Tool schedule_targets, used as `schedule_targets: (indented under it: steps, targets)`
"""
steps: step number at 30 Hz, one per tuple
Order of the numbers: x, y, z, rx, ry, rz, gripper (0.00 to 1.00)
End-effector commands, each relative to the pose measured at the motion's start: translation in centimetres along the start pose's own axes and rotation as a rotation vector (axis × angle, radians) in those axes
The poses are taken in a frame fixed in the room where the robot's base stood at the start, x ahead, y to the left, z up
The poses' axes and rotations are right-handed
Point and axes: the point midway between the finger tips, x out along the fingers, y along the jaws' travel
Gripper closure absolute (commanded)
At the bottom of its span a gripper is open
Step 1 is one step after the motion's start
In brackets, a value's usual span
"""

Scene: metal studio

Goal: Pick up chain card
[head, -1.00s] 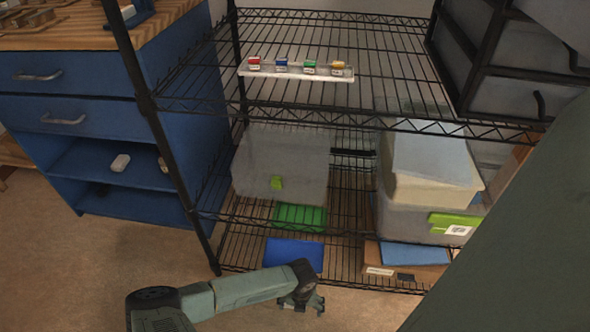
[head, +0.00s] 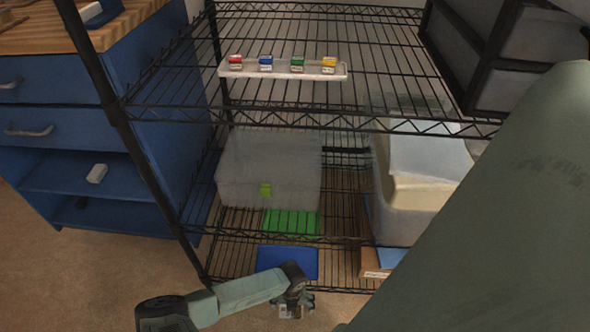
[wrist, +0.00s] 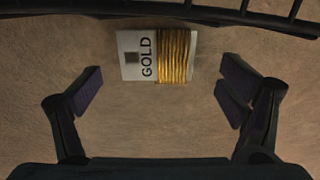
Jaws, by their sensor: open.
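The chain card (wrist: 135,58) is a white card marked GOLD with gold chain wound around its right part. In the wrist view it lies flat on the brown floor, at the upper middle. My gripper (wrist: 165,93) is open and empty, its two fingers apart to the left and right of the card and nearer the bottom of the picture. The fingers do not touch the card. In the head view my gripper (head: 294,305) is low, in front of the wire shelf's bottom tier; the card cannot be told clearly there.
The black wire shelf (head: 270,237) stands just beyond my gripper; its dark edge (wrist: 200,14) crosses the top of the wrist view. A blue bin (head: 287,262) and a cardboard box (head: 372,268) are on its bottom tier. The carpet (head: 90,270) at left is clear.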

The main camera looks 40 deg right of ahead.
Motion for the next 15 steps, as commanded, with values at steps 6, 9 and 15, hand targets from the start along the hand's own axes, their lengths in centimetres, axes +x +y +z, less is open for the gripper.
schedule_targets:
  steps: [6,9,15]
  targets:
    - [2.9,0.1,0.1,0.0,0.0,0.0,0.11]
    - [3.1,0.1,0.2,0.0,-0.001,-0.001,0.11]
    - [3.0,0.1,0.2,0.0,-0.001,-0.001,0.13]
